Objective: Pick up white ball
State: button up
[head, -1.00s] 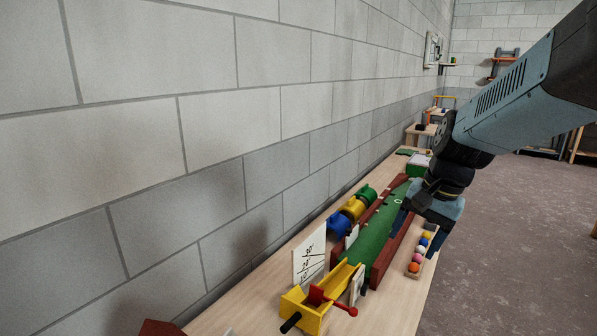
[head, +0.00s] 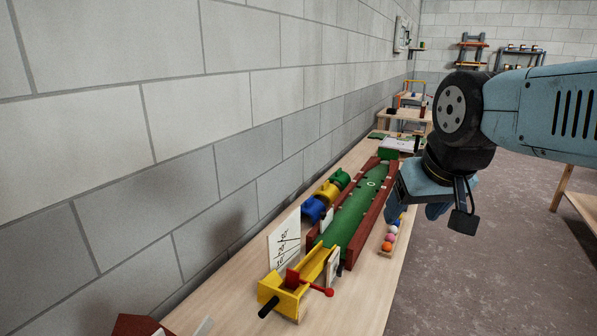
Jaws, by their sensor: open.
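A short row of balls stands in a wooden rack (head: 385,253) on the table's right edge. An orange ball (head: 387,246) is nearest, with a pink ball (head: 389,238) behind it and a pale ball (head: 393,230) beyond that. I cannot tell whether this pale ball is the white one. The far end of the row is mostly hidden behind my gripper (head: 433,211), with a bit of blue showing. My gripper is open and empty, beyond and to the right of the visible balls in the picture, apparently above table level.
A green lane (head: 350,221) with dark red side rails runs along the table. A yellow launcher (head: 291,296) with a red handle stands at its near end. Blue, yellow and green pieces (head: 327,194) line the wall side. A grey block wall (head: 120,200) bounds the left.

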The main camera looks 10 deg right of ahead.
aim_at(393, 229)
jog(key=z, duration=0.55)
jog(key=k, duration=1.3)
jog(key=z, duration=0.9)
jog(key=i, duration=0.75)
jog(key=z, duration=0.5)
jog(key=i, duration=1.2)
jog(key=u, duration=0.4)
jog(key=i, duration=1)
jog(key=u, duration=0.85)
jog(key=i, duration=0.3)
jog(key=u, duration=0.25)
jog(key=k, duration=0.45)
